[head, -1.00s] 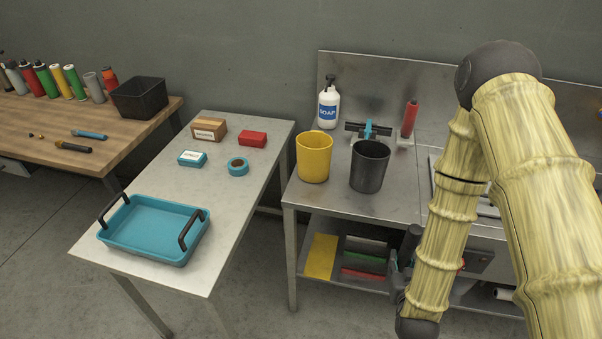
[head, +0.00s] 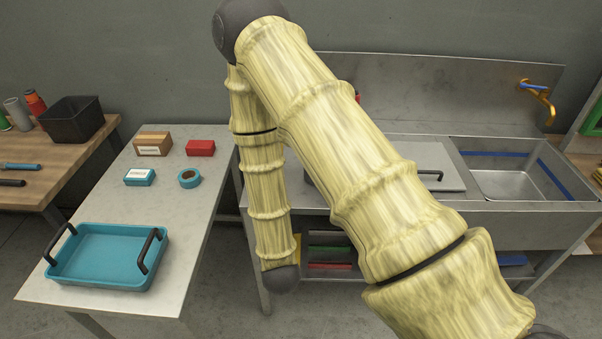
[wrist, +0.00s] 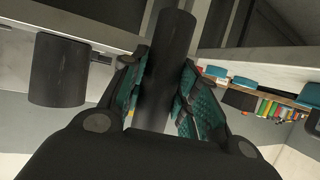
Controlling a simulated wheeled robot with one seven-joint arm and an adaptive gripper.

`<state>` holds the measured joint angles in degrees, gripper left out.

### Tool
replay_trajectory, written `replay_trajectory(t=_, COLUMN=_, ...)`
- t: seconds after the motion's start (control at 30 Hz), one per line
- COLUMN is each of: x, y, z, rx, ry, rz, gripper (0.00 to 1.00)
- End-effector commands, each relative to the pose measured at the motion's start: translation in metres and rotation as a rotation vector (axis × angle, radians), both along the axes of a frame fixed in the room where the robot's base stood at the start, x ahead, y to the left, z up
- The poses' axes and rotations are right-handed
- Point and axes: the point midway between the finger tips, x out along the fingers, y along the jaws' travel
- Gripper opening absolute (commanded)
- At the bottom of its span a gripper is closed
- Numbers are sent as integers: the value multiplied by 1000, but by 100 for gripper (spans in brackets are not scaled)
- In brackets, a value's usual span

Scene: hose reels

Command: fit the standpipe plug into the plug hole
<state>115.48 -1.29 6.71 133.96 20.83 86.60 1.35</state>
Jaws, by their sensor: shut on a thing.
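In the wrist view my gripper (wrist: 165,82) is shut on a dark grey cylinder, the standpipe plug (wrist: 173,45), with a teal ribbed finger on each side. In the head view my gripper and the plug are hidden behind my arm. The steel sink basin (head: 508,184) is at the right of the head view, well apart from my arm's elbow. I cannot make out the plug hole in it.
A brass tap (head: 540,100) with a blue lever stands behind the basin. A covered drainboard (head: 425,165) with a black handle lies left of it. A dark cup (wrist: 58,72) shows left of my gripper. A pale table (head: 165,215) holds a teal tray (head: 75,283).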

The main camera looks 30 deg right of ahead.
Motion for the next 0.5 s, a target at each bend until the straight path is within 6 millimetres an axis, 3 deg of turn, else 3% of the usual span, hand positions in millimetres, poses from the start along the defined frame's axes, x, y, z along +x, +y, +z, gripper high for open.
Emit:
replay_trajectory(t=0.2, x=12, y=-34, z=34, rx=3, ry=-5, rz=-268, gripper=0)
replay_trajectory(t=0.5, x=4, y=-59, z=70, rx=1, ry=-4, rz=-599, gripper=0)
